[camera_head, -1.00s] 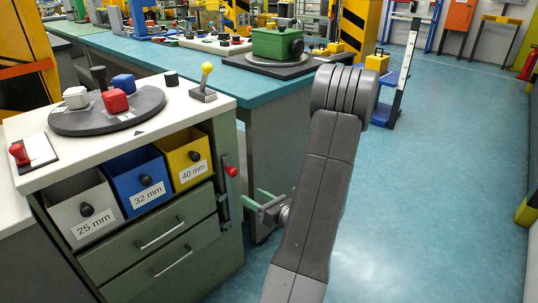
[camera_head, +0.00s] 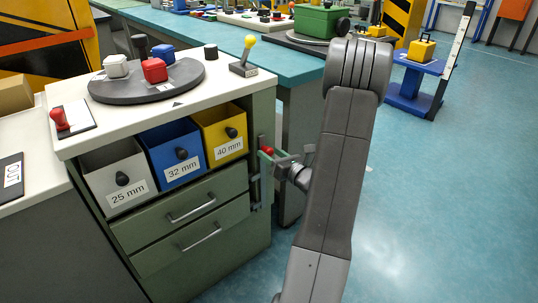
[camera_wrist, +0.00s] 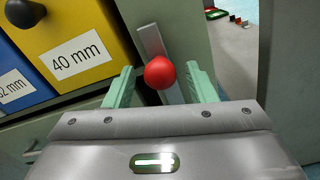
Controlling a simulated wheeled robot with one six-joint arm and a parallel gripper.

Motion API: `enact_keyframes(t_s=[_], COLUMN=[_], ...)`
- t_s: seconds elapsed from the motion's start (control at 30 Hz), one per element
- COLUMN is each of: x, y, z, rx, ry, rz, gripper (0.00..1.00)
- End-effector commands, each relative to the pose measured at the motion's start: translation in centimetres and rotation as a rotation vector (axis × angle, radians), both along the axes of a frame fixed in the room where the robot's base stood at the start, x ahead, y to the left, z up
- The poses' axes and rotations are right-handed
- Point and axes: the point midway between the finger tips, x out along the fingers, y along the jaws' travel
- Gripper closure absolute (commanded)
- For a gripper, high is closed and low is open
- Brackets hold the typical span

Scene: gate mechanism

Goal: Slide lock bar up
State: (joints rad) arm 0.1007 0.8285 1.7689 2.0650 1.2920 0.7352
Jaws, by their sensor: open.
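The lock bar (camera_wrist: 152,41) is a grey upright strip on the side of the green cabinet, with a red ball knob (camera_wrist: 160,73) on it. My gripper (camera_wrist: 161,84) is open, with its pale green fingers on either side of the red knob in the wrist view. I cannot tell whether either finger touches it. In the head view the red knob (camera_head: 266,151) shows at the cabinet's right front edge, right at my gripper (camera_head: 268,160). Part of the bar is hidden behind my gripper there.
The cabinet holds white, blue and yellow bins, the yellow one marked 40 mm (camera_head: 225,135), beside the bar. Two handled drawers (camera_head: 190,215) lie below. A round dark turntable (camera_head: 150,85) with coloured blocks sits on top. Open floor (camera_head: 430,200) lies to the right.

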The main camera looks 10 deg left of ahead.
Motion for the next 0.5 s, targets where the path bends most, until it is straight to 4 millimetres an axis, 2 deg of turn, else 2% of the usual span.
enact_keyframes(t_s=[0.13,0.47,0.5], x=[0.77,1.02,1.01], y=[1.06,1.29,1.28], z=[-0.05,0.01,0.01], rx=[0.000,0.000,0.000], ry=[-0.001,0.000,0.000], rz=[0.001,-0.001,-0.001], gripper=[0.49,0.49,0.55])
